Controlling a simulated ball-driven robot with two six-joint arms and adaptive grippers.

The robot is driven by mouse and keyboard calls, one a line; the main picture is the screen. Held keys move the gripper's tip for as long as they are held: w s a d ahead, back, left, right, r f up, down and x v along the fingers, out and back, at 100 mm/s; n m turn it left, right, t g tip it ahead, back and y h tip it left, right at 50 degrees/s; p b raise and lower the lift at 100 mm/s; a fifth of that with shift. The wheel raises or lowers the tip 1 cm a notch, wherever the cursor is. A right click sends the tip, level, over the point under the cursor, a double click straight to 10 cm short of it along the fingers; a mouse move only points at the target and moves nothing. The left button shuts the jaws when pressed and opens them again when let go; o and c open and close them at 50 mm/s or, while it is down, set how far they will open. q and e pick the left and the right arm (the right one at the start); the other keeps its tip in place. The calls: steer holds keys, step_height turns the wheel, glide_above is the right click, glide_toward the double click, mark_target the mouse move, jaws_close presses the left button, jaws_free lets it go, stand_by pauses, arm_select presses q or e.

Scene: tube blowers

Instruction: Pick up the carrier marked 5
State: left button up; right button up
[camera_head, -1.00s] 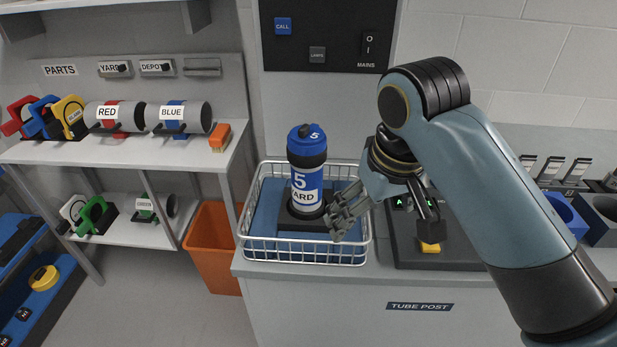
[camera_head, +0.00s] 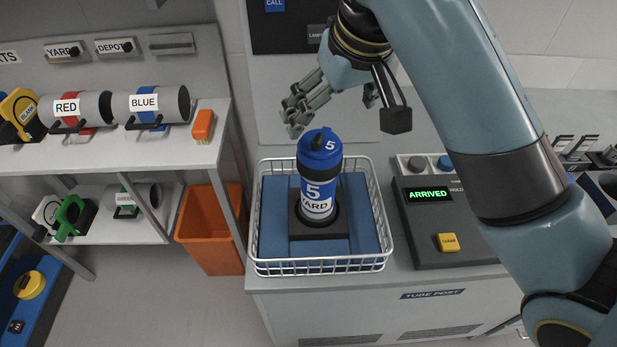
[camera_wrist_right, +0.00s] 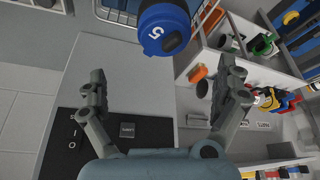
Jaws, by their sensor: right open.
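The carrier marked 5 (camera_head: 318,195) is a blue and white cylinder with a dark band, labelled YARD. It stands upright in a black holder (camera_head: 318,243) inside a wire basket (camera_head: 320,267) on the counter. My right gripper (camera_head: 331,115) is open and empty, above and behind the carrier's blue cap, apart from it. In the right wrist view the cap with its 5 (camera_wrist_right: 163,28) shows at the top, beyond the spread fingers (camera_wrist_right: 163,75). My left gripper is not in view.
A console (camera_head: 455,225) reading ARRIVED, with a yellow button (camera_head: 447,242), stands right of the basket. A shelf (camera_head: 190,157) at left bears RED (camera_head: 75,108) and BLUE (camera_head: 150,104) carriers. An orange bin (camera_head: 210,232) stands below. Wall panels are close behind the gripper.

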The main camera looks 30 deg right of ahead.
mark_target(323, 139)
steer(key=x, duration=0.3)
steer(key=shift+s+f, duration=0.2)
steer(key=shift+s, duration=0.1)
steer(key=shift+w+a+f, duration=0.1)
steer(key=shift+f, duration=0.2)
steer(key=x, duration=0.1)
steer(key=p+x, duration=0.1)
steer(key=x, duration=0.2)
steer(key=shift+s+a+f, duration=0.2)
steer(key=shift+a+f, duration=0.15)
steer(key=shift+w+f, duration=0.15)
steer(key=shift+f, duration=0.1)
steer(key=c, duration=0.6)
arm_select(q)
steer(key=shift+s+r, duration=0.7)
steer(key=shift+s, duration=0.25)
arm_select(e)
steer(key=c, duration=1.2)
